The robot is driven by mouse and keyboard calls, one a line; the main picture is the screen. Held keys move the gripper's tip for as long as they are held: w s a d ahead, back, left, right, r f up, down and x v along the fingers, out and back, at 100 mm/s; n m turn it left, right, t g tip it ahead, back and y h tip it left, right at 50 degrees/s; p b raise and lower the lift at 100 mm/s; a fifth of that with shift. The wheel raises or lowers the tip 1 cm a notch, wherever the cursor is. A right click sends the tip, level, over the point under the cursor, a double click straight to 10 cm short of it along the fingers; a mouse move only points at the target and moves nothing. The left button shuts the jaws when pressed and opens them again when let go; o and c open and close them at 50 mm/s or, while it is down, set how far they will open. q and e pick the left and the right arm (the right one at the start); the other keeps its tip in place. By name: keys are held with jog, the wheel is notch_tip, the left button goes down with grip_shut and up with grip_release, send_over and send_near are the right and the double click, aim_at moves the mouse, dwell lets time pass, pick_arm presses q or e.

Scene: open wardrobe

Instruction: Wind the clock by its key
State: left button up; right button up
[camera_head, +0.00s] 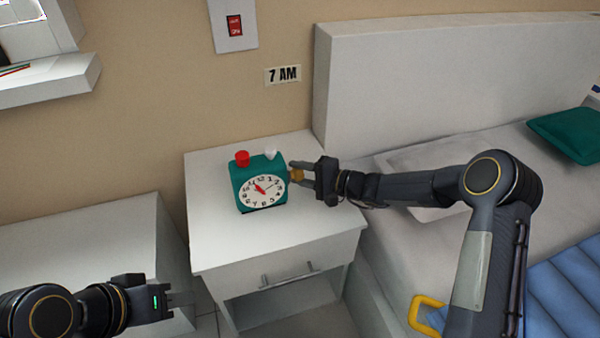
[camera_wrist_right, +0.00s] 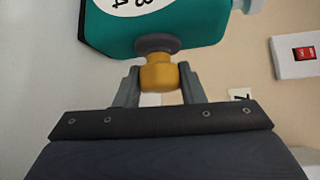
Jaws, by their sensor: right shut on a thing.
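A teal clock (camera_head: 258,184) with a white dial, a red knob (camera_head: 242,158) and a white knob (camera_head: 270,154) on top stands on the white nightstand (camera_head: 312,222). A yellow key (camera_head: 296,174) sticks out of the clock's right side. My right gripper (camera_head: 300,174) is shut on the key; in the right wrist view the yellow key (camera_wrist_right: 158,74) sits between both fingers, joined to the clock (camera_wrist_right: 185,25) by a grey collar. My left gripper (camera_head: 180,300) is at the lower left, away from the clock; its finger gap is not clear.
A bed (camera_head: 410,230) with a white headboard stands right of the nightstand, with a teal pillow (camera_head: 568,134). A red switch (camera_head: 235,26) and a "7 AM" sign (camera_head: 283,75) are on the wall. The nightstand top before the clock is clear.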

jog(key=shift+r+p, duration=0.2)
jog(key=shift+p, duration=0.4)
jog(key=m+g+h+p, duration=0.2)
jog(key=m+p, duration=0.1)
jog(key=p, duration=0.4)
jog(key=shift+r+g+h+p, duration=0.15)
jog(key=shift+g+h+p, duration=0.25)
jog(key=shift+f+m+g+h+p, duration=0.3)
jog(key=shift+g+p, duration=0.2)
jog(key=shift+p, duration=0.4)
jog(key=o, duration=1)
jog(key=shift+v, duration=3.9)
